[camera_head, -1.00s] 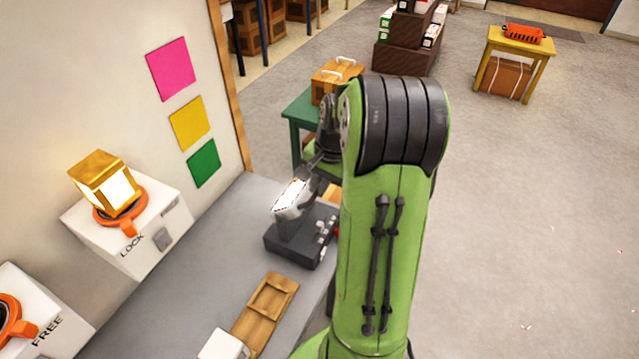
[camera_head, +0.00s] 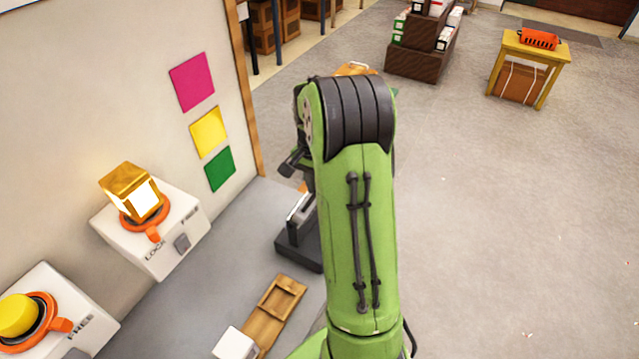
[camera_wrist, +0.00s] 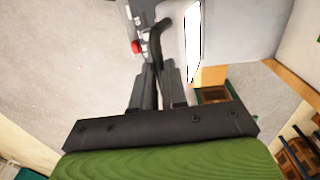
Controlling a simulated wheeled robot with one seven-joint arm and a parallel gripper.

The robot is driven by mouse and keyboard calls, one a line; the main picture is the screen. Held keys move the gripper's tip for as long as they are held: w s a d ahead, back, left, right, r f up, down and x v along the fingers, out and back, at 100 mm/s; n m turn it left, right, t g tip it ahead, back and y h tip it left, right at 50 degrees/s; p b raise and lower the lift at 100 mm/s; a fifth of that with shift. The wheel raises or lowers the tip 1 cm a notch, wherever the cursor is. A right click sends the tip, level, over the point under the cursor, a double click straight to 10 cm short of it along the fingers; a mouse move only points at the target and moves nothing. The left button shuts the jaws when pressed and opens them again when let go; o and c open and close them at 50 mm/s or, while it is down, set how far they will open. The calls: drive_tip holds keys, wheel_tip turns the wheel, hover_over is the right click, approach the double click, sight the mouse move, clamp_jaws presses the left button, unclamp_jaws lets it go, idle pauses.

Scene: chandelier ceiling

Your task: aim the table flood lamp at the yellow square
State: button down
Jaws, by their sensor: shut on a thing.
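The yellow square (camera_head: 209,132) is on the wall at left, between a pink square (camera_head: 192,82) above and a green square (camera_head: 220,169) below. The table flood lamp (camera_head: 297,243) stands on the grey counter, its dark base showing and its head mostly hidden behind my arm. In the wrist view, its bright white face (camera_wrist: 193,38) shows edge-on beside a dark curved handle (camera_wrist: 159,35). My gripper (camera_wrist: 156,70) is shut on that handle. In the head view my gripper is mostly hidden by the arm. I cannot tell exactly where the beam lands.
A lit amber lantern (camera_head: 133,191) sits on a white LOCK/FREE box at left. A second box (camera_head: 85,310) bears a yellow dome (camera_head: 17,314). A wooden tray (camera_head: 276,308) and a white block (camera_head: 235,343) lie on the counter.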

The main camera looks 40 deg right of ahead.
drive_tip(key=c, duration=1.2)
unclamp_jaws()
drive_tip(key=shift+w+f, duration=0.15)
drive_tip(key=shift+o, duration=0.2)
wheel_tip(320, 180, up, 16)
drive_tip(key=p, duration=0.2)
drive_tip(key=shift+w+p, duration=0.15)
drive_tip(key=shift+p, duration=0.25)
drive_tip(key=shift+a+f, duration=0.1)
